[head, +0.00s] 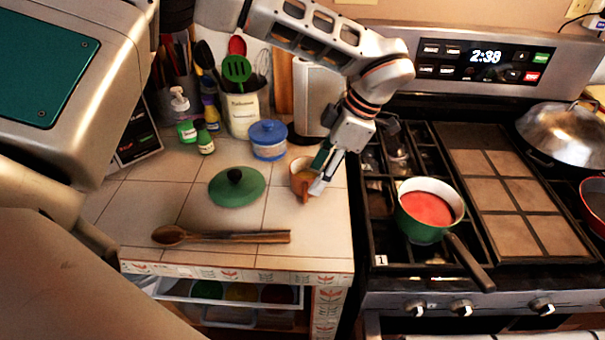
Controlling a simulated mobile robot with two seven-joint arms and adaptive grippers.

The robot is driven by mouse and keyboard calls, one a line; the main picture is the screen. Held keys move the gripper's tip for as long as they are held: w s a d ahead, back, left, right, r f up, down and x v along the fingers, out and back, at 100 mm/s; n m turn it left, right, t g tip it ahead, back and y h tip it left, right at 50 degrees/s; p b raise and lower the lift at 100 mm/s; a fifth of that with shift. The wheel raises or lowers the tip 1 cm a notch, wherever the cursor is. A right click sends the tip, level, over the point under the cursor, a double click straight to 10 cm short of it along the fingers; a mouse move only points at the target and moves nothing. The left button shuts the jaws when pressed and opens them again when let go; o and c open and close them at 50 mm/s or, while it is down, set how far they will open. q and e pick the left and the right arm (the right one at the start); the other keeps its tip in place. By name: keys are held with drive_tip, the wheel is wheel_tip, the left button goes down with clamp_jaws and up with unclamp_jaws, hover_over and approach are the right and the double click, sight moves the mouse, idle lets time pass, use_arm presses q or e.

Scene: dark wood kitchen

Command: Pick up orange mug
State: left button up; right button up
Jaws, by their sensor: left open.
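The orange mug (301,186) stands on the tiled counter near its right edge, beside the stove. My left gripper (319,174) reaches down to it from above and behind. Its fingers are open at the mug's right side, with one finger near the rim. The gripper and fingers hide part of the mug, and I cannot tell whether they touch it. My right gripper is not in view.
A green lid (237,190) lies left of the mug, and wooden spoons (220,237) lie in front. A blue-lidded jar (268,141) stands behind. A green saucepan (423,231) with red contents sits on the stove at right. An open drawer (225,295) shows below the counter.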

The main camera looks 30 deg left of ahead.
sight(306, 194)
use_arm(q)
drive_tip(key=x, duration=0.7)
drive_tip(key=shift+s+a+f, duration=0.1)
drive_tip(key=shift+s+f, duration=0.05)
drive_tip(key=shift+f, duration=0.15)
clamp_jaws()
